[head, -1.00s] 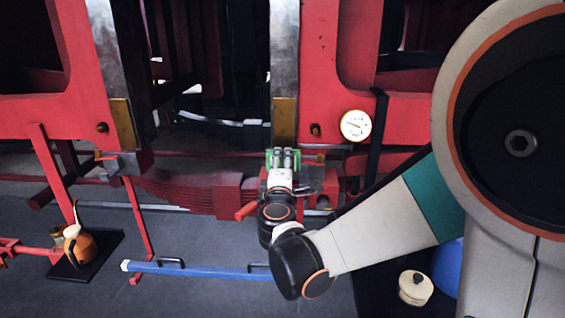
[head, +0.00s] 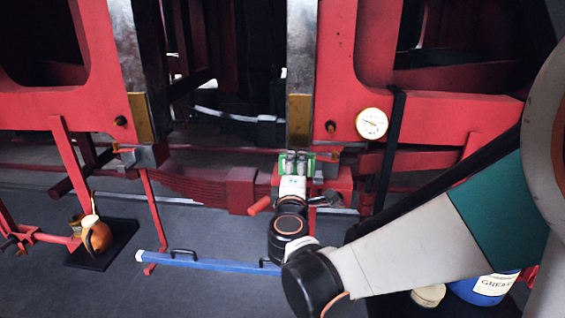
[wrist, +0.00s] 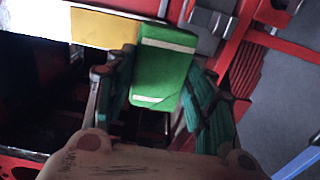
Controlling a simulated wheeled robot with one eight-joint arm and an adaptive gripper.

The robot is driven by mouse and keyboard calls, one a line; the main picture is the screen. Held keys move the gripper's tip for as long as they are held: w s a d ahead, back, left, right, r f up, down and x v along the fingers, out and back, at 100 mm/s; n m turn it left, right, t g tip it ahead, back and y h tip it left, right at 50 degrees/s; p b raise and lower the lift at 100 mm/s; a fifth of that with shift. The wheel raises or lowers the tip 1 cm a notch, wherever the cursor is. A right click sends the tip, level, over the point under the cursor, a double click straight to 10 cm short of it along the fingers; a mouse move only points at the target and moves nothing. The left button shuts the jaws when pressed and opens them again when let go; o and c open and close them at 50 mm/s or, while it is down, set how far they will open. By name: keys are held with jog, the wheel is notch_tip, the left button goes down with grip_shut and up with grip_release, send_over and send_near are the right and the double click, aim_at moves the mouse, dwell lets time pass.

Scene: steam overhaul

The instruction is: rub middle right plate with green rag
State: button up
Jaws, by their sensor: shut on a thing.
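The green rag (wrist: 163,68), a folded green pad with pale stripes, is held between the fingers of my gripper (wrist: 148,85) in the wrist view. In the head view my gripper (head: 297,160) points away from me, with a little green showing at its tips. The brass-yellow plate on the right steel upright (head: 299,115) is just above the gripper tips in the head view. A yellow plate (wrist: 105,28) also shows in the wrist view, left of the rag's upper end. I cannot tell whether rag and plate touch. Another brass plate (head: 143,117) is on the left upright.
A white dial gauge (head: 371,123) sits on the red frame, right of the plate. A blue bar (head: 205,262) lies low in front. An orange oil can (head: 97,237) stands on a black mat at left. A blue grease drum (head: 485,289) and a cream pot (head: 428,295) are lower right.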

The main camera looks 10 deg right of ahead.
jog(key=shift+w, duration=0.1)
dwell(0.5)
jog(key=shift+g, duration=0.4)
jog(key=shift+x, duration=3.4)
jog(key=shift+w+d+r, duration=0.1)
jog(key=shift+w, duration=0.4)
jog(key=shift+w+d+r, duration=0.1)
jog(key=shift+w+r, duration=0.05)
jog(key=shift+w, duration=0.35)
jog(key=shift+s+r+p, duration=0.1)
jog(key=shift+r+p, duration=1.2)
jog(key=shift+r, duration=0.75)
jog(key=shift+f, duration=0.1)
notch_tip(320, 180, down, 4)
jog(key=b, duration=0.3)
jog(key=shift+b, duration=0.4)
